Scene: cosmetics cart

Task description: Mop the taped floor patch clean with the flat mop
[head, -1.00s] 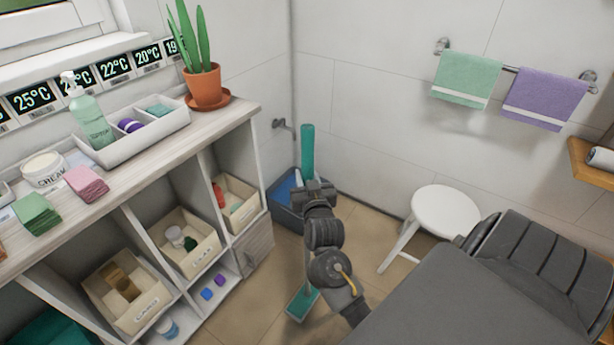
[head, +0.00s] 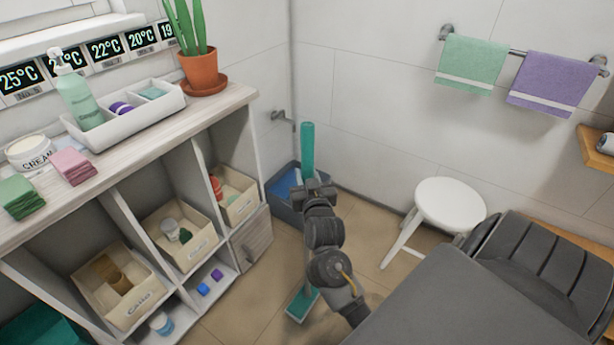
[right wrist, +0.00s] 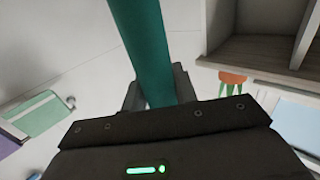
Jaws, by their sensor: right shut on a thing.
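The flat mop stands about upright, with its teal handle (head: 308,148) rising above my right gripper (head: 313,190). The gripper is shut on the handle. In the right wrist view the teal handle (right wrist: 150,50) runs between the fingers (right wrist: 158,92). The teal mop head (head: 302,304) shows at floor level below my arm, partly hidden by it. The tan tiled floor (head: 260,290) shows around it; I cannot make out any tape marking the patch. My left gripper is out of view.
A blue bucket (head: 283,207) stands in the corner behind the gripper. A shelf unit (head: 232,103) with bins is on the left. A white stool (head: 450,205) and a dark padded chair (head: 460,300) are on the right. Open floor lies between shelf and chair.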

